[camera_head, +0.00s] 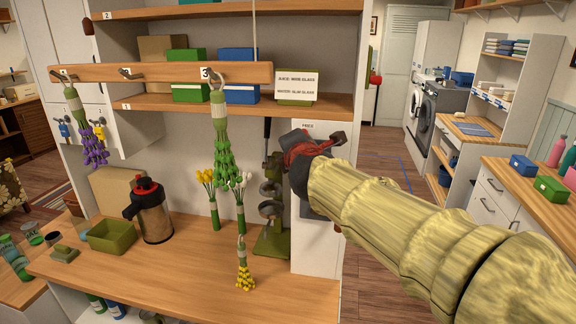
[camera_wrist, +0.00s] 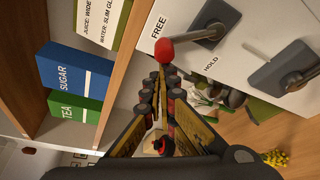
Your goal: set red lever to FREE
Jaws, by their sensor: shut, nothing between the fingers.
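The red lever has a red ball knob (camera_wrist: 166,51) on a dark stem, set on a grey plate (camera_wrist: 215,22) fixed to a white panel. In the wrist view, the word FREE stands up and left of the knob, and HOLD stands below the plate. The stem points left in the picture, with the knob nearer to FREE; its exact setting I cannot tell. My gripper (camera_wrist: 160,75) is shut and empty, its fingertips just below the knob. Whether they touch it I cannot tell. In the head view, my gripper (camera_head: 312,150) hides the lever on the panel (camera_head: 315,258).
A second grey plate with a dark handle (camera_wrist: 285,70) is beside the lever. A shelf with blue (camera_wrist: 72,73) and green (camera_wrist: 80,107) boxes is close on the left. Flower bunches hang from a wooden rail (camera_head: 160,73). A flask (camera_head: 152,212) stands on the counter.

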